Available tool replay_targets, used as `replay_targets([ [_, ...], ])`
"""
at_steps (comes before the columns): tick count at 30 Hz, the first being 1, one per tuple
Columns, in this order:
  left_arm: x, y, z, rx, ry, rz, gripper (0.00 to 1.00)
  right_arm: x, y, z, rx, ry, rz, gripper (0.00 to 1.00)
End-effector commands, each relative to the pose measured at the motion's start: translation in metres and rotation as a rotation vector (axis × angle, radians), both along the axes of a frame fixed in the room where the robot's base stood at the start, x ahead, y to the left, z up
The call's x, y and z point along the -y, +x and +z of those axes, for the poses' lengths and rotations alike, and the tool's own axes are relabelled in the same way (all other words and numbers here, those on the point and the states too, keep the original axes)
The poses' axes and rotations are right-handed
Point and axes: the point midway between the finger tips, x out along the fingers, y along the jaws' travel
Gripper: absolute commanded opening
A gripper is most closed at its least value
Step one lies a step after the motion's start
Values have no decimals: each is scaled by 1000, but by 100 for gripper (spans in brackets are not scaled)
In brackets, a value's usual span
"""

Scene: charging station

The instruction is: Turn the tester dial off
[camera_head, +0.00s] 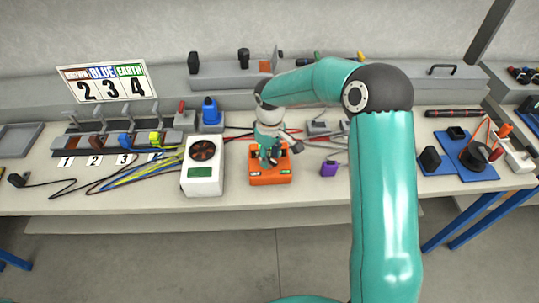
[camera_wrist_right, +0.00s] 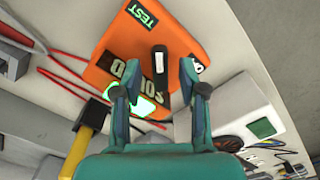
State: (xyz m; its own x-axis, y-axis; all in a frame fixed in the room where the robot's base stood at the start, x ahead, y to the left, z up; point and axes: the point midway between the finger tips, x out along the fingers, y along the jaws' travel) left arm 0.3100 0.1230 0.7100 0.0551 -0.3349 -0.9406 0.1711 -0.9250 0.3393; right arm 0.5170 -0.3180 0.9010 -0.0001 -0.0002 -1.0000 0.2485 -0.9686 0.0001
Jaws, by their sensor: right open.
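The orange tester (camera_head: 270,180) sits near the front edge of the bench, right of a white box with a fan. In the right wrist view the tester (camera_wrist_right: 125,55) shows a TEST label at one corner and more lettering along the near side. Its dial (camera_wrist_right: 161,75) is a narrow black bar with a white mark towards the top of the picture. My right gripper (camera_head: 270,158) is over the tester. In the wrist view my right gripper (camera_wrist_right: 163,90) is open, a finger on each side of the dial, with gaps showing. My left gripper is out of view.
The white fan box (camera_head: 202,168) stands close left of the tester, and a small purple item (camera_head: 329,169) lies to its right. Coloured cables run behind and left. A blue board (camera_head: 450,165) lies farther right.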

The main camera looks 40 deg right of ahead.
Motion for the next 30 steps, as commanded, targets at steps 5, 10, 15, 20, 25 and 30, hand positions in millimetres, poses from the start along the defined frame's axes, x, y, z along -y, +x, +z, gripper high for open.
replay_targets([
  [5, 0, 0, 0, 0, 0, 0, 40, 0, 0, 0, 0, 0, 0, 42],
  [10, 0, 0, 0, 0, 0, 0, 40, 0, 0, 0, 0, 0, 0, 22],
  [15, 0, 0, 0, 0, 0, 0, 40, 0, 0, 0, 0, 0, 0, 0],
  [20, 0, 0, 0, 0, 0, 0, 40, -1, 0, 0, 0, 0, -2, 0],
  [25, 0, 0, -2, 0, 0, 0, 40, 0, 0, -1, 1, 0, -20, 0],
  [30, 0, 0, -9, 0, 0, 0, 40, 0, 0, -1, 2, 0, -75, 0],
])
